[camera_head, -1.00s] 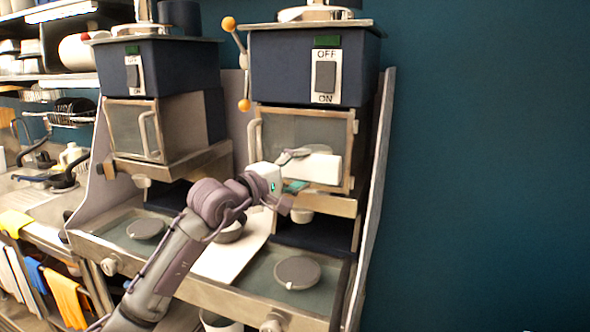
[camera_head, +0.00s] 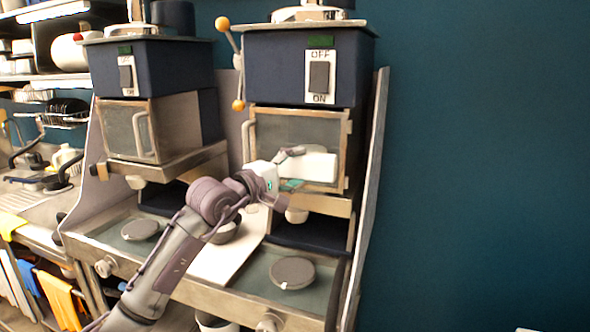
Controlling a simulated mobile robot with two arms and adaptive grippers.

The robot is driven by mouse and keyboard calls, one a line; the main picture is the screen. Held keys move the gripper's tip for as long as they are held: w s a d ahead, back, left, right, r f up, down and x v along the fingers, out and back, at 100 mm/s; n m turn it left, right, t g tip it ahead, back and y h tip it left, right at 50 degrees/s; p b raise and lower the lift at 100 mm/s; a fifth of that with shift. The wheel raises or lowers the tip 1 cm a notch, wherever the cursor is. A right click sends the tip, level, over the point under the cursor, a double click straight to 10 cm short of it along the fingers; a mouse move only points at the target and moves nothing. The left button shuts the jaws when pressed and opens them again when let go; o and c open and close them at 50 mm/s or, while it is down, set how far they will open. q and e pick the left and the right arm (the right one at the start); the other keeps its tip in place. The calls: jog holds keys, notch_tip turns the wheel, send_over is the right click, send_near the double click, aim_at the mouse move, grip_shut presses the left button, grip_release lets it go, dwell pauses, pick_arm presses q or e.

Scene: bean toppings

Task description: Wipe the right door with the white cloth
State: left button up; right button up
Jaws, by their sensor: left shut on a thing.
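The right door (camera_head: 285,126) is a framed glass panel on the right-hand machine, below its OFF/ON switch. My left gripper (camera_head: 292,168) is in front of the lower part of this door, shut on the white cloth (camera_head: 316,167). The cloth looks like a flat white block and covers part of the lower glass. I cannot tell whether it touches the glass. The gripper's fingers are partly hidden. My right gripper is not in view.
The left machine (camera_head: 150,68) stands beside it with its own glass door (camera_head: 130,130). A handle with orange balls (camera_head: 222,24) sticks out between the machines. A round dark lid (camera_head: 292,272) lies on the lower right tray. A teal wall (camera_head: 480,150) fills the right side.

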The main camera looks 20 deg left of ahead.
aim_at(313, 170)
pick_arm(q)
jog(key=shift+w, duration=0.7)
jog(key=shift+d, duration=0.1)
jog(key=shift+s+d+b, duration=0.15)
jog(key=shift+d+b, duration=0.15)
jog(key=shift+d, duration=1.6)
jog(key=shift+f+b, duration=0.1)
jog(key=shift+b, duration=0.3)
jog(key=shift+w+a+r+b, duration=0.1)
jog(key=shift+a+b, duration=0.25)
jog(key=shift+a, duration=0.7)
jog(key=shift+w+a+r+b, duration=0.1)
jog(key=shift+a+b, duration=0.2)
jog(key=shift+a, duration=0.7)
